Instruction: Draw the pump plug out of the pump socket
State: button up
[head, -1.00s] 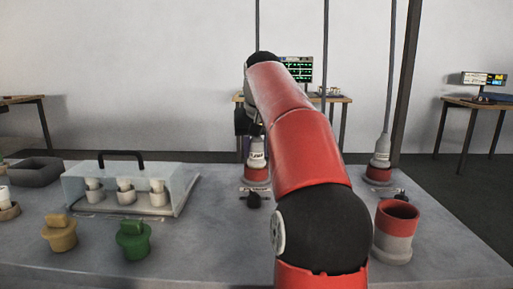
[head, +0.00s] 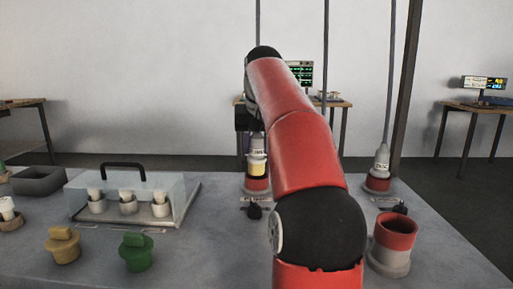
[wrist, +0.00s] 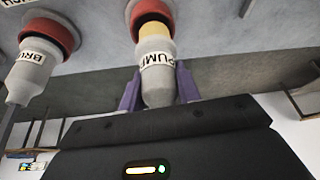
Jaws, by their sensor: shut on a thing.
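The pump plug (wrist: 157,80) is grey with a white PUMP label and a yellow band at its socket end. My gripper (wrist: 158,88) has its two purple fingers shut on the plug's sides. The pump socket (wrist: 148,10) has a red rim and a dark opening. In the head view the plug (head: 257,166) stands upright above the red socket (head: 256,184), with its yellow part showing. I cannot tell whether its tip is still inside the opening. My red arm hides part of the gripper in the head view.
A second plug (head: 381,161) stands in a red socket at right. An empty red-topped socket (head: 391,252) is near the front right. A cable hangs above each upright plug.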

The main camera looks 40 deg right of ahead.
jog(key=shift+r, duration=1.15)
jog(key=shift+r, duration=1.5)
